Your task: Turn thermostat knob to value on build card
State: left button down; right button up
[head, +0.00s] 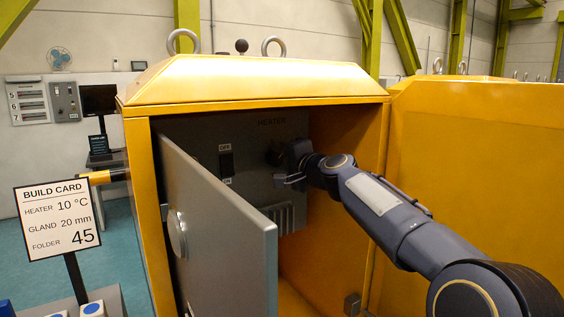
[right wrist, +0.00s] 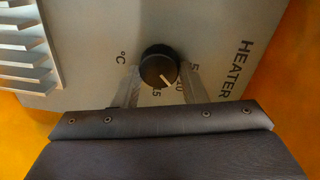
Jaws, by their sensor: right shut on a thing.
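The build card (head: 57,217) stands at the left of the head view and reads HEATER 10 °C. The black thermostat knob (right wrist: 159,66) is on a grey panel marked HEATER inside the yellow cabinet. It shows as a dark round shape in the head view (head: 273,156). My right gripper (right wrist: 159,78) is shut on the knob, one finger on each side. The knob's white pointer line lies between the 10 and 15 marks, nearer 10. The fingers partly cover the scale. My left gripper is out of view.
A grey inner door (head: 222,225) stands partly open left of my right arm. The yellow outer door (head: 480,170) is swung open at right. A black ON/OFF switch (head: 226,163) and a vent grille (right wrist: 25,50) share the panel with the knob.

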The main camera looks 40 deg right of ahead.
jog(key=shift+f, duration=0.1)
jog(key=o, duration=1)
jog(key=s+b, duration=0.1)
jog(key=s, duration=0.6)
jog(key=shift+s+a+r, duration=0.3)
jog(key=shift+s+a, duration=0.05)
jog(key=shift+a, duration=0.05)
